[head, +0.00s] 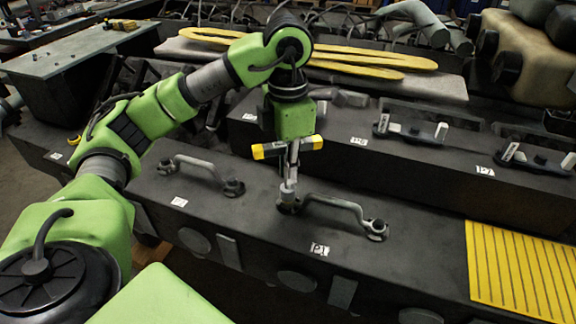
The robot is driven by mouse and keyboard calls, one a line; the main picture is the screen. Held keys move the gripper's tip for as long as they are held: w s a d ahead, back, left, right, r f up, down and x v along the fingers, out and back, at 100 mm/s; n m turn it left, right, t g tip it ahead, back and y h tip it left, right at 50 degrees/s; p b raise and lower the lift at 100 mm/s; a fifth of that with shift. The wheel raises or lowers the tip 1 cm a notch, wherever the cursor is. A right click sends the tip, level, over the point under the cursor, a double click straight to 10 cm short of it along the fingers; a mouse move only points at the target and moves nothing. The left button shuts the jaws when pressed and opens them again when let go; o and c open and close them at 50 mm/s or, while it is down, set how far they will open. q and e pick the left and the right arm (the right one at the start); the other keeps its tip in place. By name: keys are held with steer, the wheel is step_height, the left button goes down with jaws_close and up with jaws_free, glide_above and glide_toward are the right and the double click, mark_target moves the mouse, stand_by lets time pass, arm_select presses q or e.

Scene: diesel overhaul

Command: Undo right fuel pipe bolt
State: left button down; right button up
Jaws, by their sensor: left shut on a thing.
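My left gripper (293,146) points down and is shut on a socket tool (288,188) with a yellow and black cross handle. The tool stands nearly upright, its lower end at the left end flange of the right grey fuel pipe (345,203). The bolt under it is hidden, and I cannot tell whether the socket is seated on it. The pipe's right end has a round flange with a hole. Another grey fuel pipe (200,165) lies to the left on the same dark block. My right gripper is not in view.
The dark engine block (260,225) carries white labels. Behind it, a raised dark block (440,165) holds several grey fittings. A yellow slatted panel (520,270) is at the right. A grey bench (80,50) stands at the left.

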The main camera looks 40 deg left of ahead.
arm_select(q)
steer(key=shift+n, duration=0.4)
steer(key=shift+r, duration=0.15)
steer(key=shift+r+p, duration=0.7)
